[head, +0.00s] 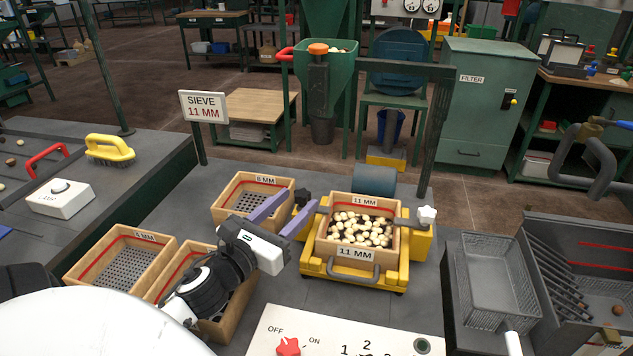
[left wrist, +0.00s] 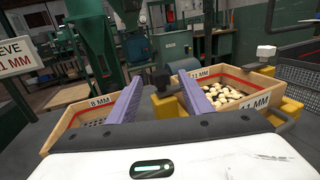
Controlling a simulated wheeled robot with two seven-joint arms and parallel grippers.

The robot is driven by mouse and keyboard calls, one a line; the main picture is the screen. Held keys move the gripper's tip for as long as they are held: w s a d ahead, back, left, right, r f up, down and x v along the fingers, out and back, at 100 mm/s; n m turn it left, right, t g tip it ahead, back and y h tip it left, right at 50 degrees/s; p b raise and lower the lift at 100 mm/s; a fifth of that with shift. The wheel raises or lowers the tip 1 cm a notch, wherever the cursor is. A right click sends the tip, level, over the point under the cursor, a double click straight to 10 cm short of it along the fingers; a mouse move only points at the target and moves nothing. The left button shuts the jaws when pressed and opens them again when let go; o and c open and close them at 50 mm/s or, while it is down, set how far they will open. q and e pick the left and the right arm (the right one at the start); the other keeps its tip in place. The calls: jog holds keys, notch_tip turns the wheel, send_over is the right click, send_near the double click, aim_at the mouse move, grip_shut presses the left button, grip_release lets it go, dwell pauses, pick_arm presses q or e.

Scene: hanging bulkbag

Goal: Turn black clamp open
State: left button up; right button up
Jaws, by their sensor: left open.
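The black clamp (head: 302,197) is a dark knob at the left side of the yellow shaker frame (head: 311,262). In the left wrist view the black clamp (left wrist: 160,82) shows small and dark between my fingers. My left gripper (head: 301,202) is open, its two purple fingers reaching toward the clamp from the front left. The tips are on either side of the knob; I cannot tell whether they touch it. The left gripper (left wrist: 161,92) also shows in the wrist view. A white clamp (head: 427,215) is on the frame's right side. My right gripper is not in view.
The wooden 11 MM sieve (head: 356,253), full of pale round pieces, sits in the frame. An 8 MM sieve (head: 266,181) and other wooden trays stand left. A control panel (head: 330,335) is in front; a wire basket (head: 495,285) stands right.

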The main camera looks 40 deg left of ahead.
aim_at(308, 190)
pick_arm(q)
jog(key=w, duration=0.2)
jog(key=w+a, duration=0.1)
jog(key=w, duration=0.2)
jog(key=shift+w, duration=0.35)
jog(key=shift+w+a, duration=0.15)
jog(key=shift+w, duration=0.45)
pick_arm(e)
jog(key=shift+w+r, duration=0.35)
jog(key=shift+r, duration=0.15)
pick_arm(q)
jog(key=c, duration=1.1)
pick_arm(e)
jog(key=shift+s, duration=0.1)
